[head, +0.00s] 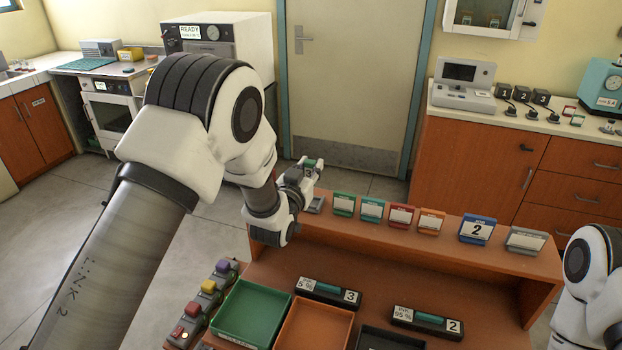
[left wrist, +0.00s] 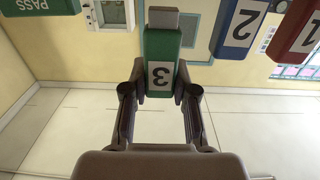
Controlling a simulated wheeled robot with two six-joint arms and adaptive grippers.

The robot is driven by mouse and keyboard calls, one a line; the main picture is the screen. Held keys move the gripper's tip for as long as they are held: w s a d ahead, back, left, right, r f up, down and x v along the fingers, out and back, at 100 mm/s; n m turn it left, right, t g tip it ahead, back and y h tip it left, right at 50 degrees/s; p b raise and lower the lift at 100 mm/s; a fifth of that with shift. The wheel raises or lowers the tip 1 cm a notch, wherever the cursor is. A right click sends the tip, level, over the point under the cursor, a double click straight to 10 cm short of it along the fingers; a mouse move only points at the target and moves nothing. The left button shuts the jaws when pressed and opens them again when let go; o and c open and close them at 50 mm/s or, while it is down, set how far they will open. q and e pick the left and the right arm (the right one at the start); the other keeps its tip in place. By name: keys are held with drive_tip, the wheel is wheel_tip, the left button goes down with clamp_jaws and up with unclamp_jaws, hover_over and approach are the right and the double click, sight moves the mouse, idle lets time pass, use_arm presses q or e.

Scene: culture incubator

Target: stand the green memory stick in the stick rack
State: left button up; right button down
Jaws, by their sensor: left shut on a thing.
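My left gripper (head: 305,172) is shut on the green memory stick, raised near the back left end of the wooden shelf. The left wrist view shows the stick (left wrist: 160,55) between the fingertips of my left gripper (left wrist: 160,88). It is green with a white label reading 3 and a grey end at the picture's top. In the head view the stick is small and partly hidden by the fingers. I cannot clearly identify the stick rack. My right gripper is not in view; only part of my right arm shows at the right edge.
Cards, including a blue one marked 2 (head: 477,229), line the wooden shelf (head: 400,246). A green tray (head: 250,312) and an orange tray (head: 313,325) are below. Blue 2 (left wrist: 238,28) and red 1 (left wrist: 297,30) pieces show in the left wrist view.

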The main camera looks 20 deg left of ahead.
use_arm(q)
drive_tip(key=f, duration=0.3)
drive_tip(key=shift+w+f+p, duration=0.3)
drive_tip(key=shift+f, duration=0.45)
clamp_jaws()
drive_tip(key=shift+s+r, duration=0.15)
drive_tip(key=shift+f+b, duration=0.25)
drive_tip(key=shift+b, duration=0.05)
drive_tip(key=o, duration=0.6)
unclamp_jaws()
